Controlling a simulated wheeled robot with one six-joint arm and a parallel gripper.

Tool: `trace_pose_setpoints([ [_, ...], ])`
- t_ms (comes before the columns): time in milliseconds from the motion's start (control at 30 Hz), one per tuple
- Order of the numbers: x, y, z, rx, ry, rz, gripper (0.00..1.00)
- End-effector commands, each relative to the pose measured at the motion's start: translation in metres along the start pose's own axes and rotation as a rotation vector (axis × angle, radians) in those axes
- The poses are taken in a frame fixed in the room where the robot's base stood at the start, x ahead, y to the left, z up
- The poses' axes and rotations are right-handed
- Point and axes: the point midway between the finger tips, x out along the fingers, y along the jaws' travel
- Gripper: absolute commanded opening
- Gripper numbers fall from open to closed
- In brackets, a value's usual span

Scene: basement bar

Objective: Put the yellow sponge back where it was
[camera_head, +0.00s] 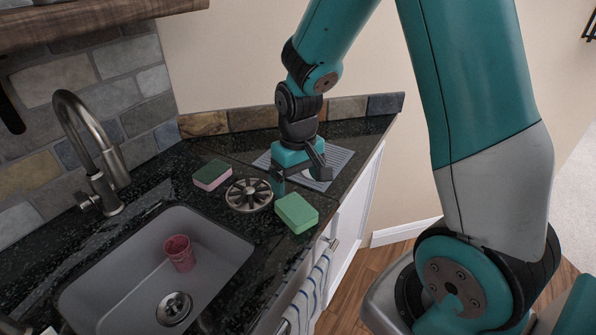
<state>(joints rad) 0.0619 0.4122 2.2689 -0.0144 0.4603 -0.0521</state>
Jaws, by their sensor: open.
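I make out no plainly yellow sponge. A light green sponge (296,212) lies on the dark counter, near its front edge to the right of the sink. A second sponge (212,174), dark green on top and pink below, lies further back to the left. My gripper (300,178) points down over a grey striped mat (341,161) at the counter's right part, behind the light green sponge and apart from it. Its jaws are open. A small pale patch shows between the fingers; I cannot tell what it is. The gripper hides part of the mat.
A round dark metal trivet-like piece (249,195) lies between the two sponges. The sink (225,247) holds a pink cup (179,253). A tall faucet (101,150) stands at its back. A striped towel (307,295) hangs at the counter's front. Tiled walls close the counter's back.

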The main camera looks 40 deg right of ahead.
Motion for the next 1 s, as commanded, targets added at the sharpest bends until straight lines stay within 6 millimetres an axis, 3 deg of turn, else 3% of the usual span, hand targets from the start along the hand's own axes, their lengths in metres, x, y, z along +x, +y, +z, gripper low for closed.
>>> trace_pose_setpoints([
  [200,-0.026,-0.002,0.001,-0.004,0.002,-0.003,0.93],
  [333,-0.051,-0.031,0.014,-0.077,0.027,-0.050,0.93],
  [500,-0.102,-0.104,0.071,-0.299,0.078,-0.184,0.93],
  [633,-0.130,-0.143,0.125,-0.470,0.100,-0.273,0.93],
  [800,-0.145,-0.163,0.169,-0.599,0.107,-0.333,0.93],
  [1000,-0.146,-0.165,0.175,-0.617,0.105,-0.342,0.93],
])
